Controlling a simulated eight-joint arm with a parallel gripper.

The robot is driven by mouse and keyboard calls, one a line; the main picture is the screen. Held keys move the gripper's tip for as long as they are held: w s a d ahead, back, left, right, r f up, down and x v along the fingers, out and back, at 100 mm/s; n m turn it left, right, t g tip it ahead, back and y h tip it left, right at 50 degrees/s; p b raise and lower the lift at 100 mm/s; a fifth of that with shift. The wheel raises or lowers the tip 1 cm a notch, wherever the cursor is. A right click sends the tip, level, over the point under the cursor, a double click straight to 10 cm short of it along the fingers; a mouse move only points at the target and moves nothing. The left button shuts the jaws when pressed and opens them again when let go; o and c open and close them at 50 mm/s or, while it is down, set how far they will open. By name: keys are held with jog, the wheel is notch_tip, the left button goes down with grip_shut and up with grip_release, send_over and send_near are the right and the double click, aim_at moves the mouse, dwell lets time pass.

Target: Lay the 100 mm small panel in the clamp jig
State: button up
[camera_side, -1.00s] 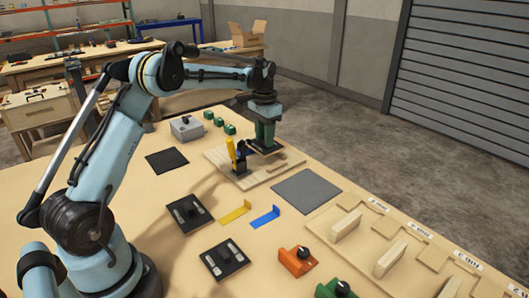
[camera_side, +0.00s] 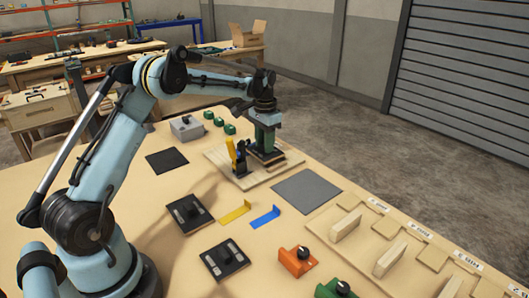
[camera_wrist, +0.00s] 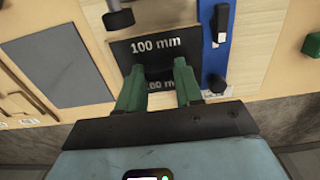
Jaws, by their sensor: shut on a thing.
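The small panel (camera_wrist: 122,50) is a dark plate marked "100 mm" in the wrist view; a second, partly covered "100 mm" marking shows between the fingers. My gripper (camera_wrist: 160,75) has green fingers and is shut on the panel. In the side view my gripper (camera_side: 266,147) points down over the clamp jig (camera_side: 289,157), a pale wooden board. The panel (camera_side: 268,159) is low at the board, right of the toggle clamp (camera_side: 240,160) with its yellow handle (camera_side: 231,147) upright. I cannot tell whether the panel lies fully flat.
A grey mat (camera_side: 306,190) lies in front of the jig. Blue (camera_side: 265,215) and yellow (camera_side: 235,212) strips and black plates (camera_side: 189,212) lie nearer. Green blocks (camera_side: 219,122) and a grey box (camera_side: 187,127) stand behind. Wooden slots with labels are at the right.

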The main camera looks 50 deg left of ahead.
jog(key=shift+f, duration=1.15)
dwell(1.1)
jog(key=o, duration=1.1)
notch_tip(320, 180, up, 12)
jog(key=shift+r, duration=0.1)
